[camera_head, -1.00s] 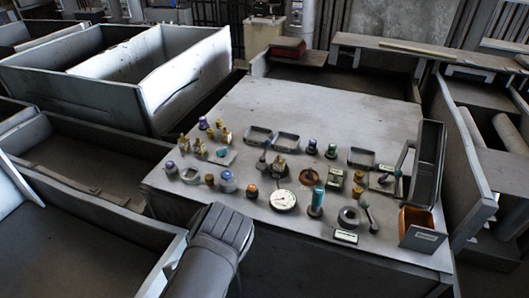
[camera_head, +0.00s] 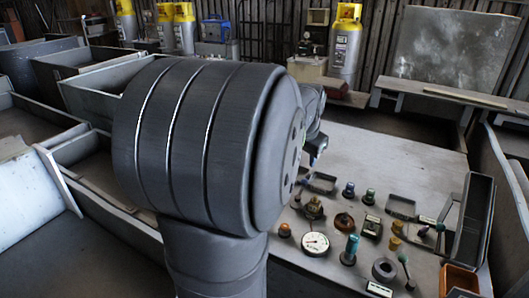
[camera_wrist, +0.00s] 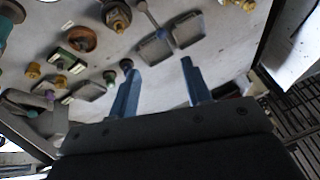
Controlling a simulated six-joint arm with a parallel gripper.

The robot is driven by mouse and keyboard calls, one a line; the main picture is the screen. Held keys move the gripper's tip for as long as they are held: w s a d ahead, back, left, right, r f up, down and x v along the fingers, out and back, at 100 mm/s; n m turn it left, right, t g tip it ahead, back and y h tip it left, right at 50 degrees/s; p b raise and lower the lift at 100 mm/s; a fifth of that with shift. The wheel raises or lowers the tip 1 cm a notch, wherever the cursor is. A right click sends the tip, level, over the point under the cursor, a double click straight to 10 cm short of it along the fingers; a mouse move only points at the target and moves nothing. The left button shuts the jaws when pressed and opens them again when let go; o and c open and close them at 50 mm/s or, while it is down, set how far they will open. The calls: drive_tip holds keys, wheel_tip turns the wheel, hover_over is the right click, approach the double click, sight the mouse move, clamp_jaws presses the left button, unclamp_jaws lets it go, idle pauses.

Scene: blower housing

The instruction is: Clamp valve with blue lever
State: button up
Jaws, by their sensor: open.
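My gripper (camera_wrist: 159,67) is open, its two blue fingers apart with nothing between them, over the table. In the head view its blue fingertip area (camera_head: 318,147) shows just past my large grey arm link. A brass-based valve-like part (camera_wrist: 117,14) with a dark top lies ahead of the fingers at the top of the wrist view; it also shows in the head view (camera_head: 313,208). More brass fittings (camera_wrist: 243,3) are cut off at the top edge.
Small knobbed parts (camera_wrist: 127,64) stand close to the left finger. A pressure gauge (camera_head: 315,243), a teal cylinder (camera_head: 350,249) and an orange bin (camera_head: 460,279) are nearer the front. The table's back (camera_head: 380,150) is bare.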

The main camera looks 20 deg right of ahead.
sight(304, 180)
drive_tip(key=x, duration=1.2)
drive_tip(key=d+x, duration=0.1)
drive_tip(key=x, duration=0.5)
drive_tip(key=shift+w+r, duration=0.25)
drive_tip(key=shift+w, duration=0.05)
clamp_jaws()
